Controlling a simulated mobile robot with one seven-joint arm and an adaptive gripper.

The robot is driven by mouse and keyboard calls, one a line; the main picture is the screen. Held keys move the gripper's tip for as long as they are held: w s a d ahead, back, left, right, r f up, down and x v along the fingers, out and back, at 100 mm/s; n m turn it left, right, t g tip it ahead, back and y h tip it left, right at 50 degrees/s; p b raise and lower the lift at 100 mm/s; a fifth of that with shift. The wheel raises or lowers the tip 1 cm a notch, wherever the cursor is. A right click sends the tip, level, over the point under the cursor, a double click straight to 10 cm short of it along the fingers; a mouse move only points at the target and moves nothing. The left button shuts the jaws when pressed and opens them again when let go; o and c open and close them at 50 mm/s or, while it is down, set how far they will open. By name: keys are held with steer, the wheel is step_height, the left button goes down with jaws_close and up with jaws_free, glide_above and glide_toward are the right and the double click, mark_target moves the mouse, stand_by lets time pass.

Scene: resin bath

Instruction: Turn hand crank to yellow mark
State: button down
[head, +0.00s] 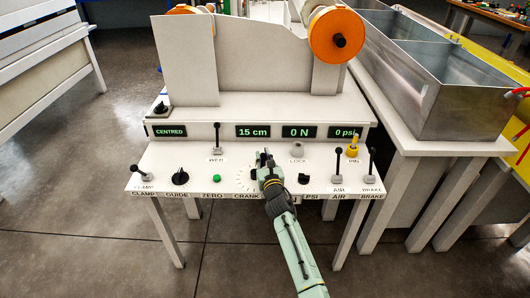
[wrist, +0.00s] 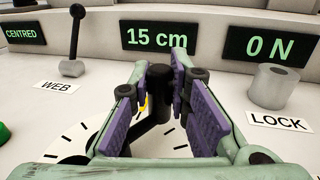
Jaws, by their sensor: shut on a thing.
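The hand crank is a black knob (wrist: 160,88) on a black arm (wrist: 150,138) over a white dial (wrist: 75,150) with black ticks. My gripper (wrist: 158,82) is shut on the crank knob, with a purple pad on each side of it. A small patch of the yellow mark (wrist: 143,105) shows just left of the crank, partly hidden by the finger and knob. In the head view, my gripper (head: 265,163) covers most of the crank, and only the left part of the dial (head: 243,182) shows.
The panel (head: 225,160) carries the WEB lever (head: 217,138), the LOCK knob (head: 297,150), a green ZERO button (head: 217,179) and a black GUIDE knob (head: 180,177). The displays read CENTRED, 15 cm (wrist: 157,37), 0 N and 0 psi. A metal bath (head: 460,105) stands at right.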

steer(key=y, duration=0.1)
steer(key=n+y, duration=0.1)
steer(key=n+g+y+b, duration=0.1)
steer(key=shift+w+a, duration=0.25)
steer(key=y+b, duration=0.1)
steer(key=n+g+y+b, duration=0.1)
steer(key=a+n+y, duration=0.1)
steer(key=shift+w+f+g+b, duration=0.15)
steer(key=shift+f+g+b, duration=0.15)
steer(key=shift+b, duration=0.1)
steer(key=n+g+y+b, duration=0.1)
steer(key=a+n+y+b, duration=0.1)
steer(key=b, duration=0.1)
steer(key=shift+r+g, duration=0.2)
steer(key=shift+g, duration=0.2)
steer(key=shift+a+r+y, duration=0.1)
steer(key=shift+y, duration=0.2)
steer(key=shift+r, duration=0.1)
steer(key=c, duration=1.5)
jaws_free()
steer(key=shift+a, duration=0.1)
